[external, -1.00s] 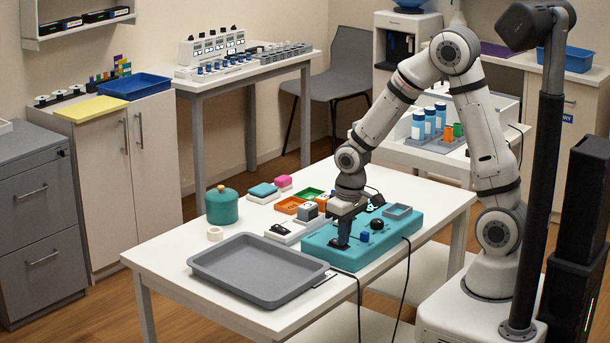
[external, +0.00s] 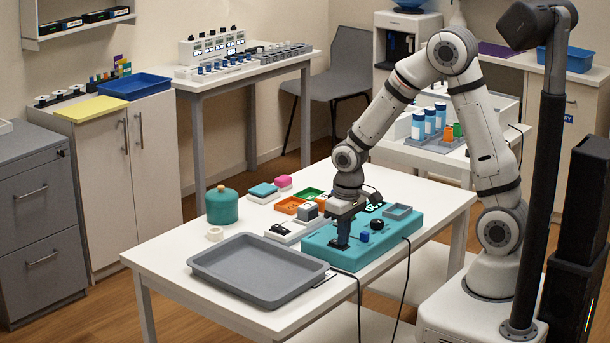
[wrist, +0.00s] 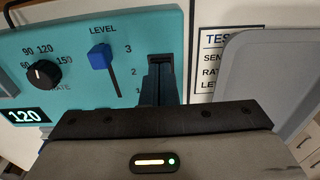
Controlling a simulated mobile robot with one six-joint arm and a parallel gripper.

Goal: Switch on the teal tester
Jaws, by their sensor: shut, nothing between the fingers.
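The teal tester (external: 400,236) lies on the white table, and its face fills the upper left of the wrist view (wrist: 205,10). It carries a black rate knob (wrist: 44,74), a blue level slider (wrist: 99,57) and a display (wrist: 26,116) reading 120. A black switch (wrist: 160,62) in a dark recess sits right of the level scale. My gripper (external: 342,244) is shut and points down at the tester's near left end. In the wrist view its fingertips (wrist: 158,80) are at the switch and hide its lower part. I cannot tell whether they touch it.
A grey tray (external: 212,268) lies left of the tester, and a printed card (wrist: 207,75) is between them. Small coloured trays (external: 289,205) and a teal pot (external: 222,206) stand behind. A black cable (external: 403,270) runs off the table's near edge.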

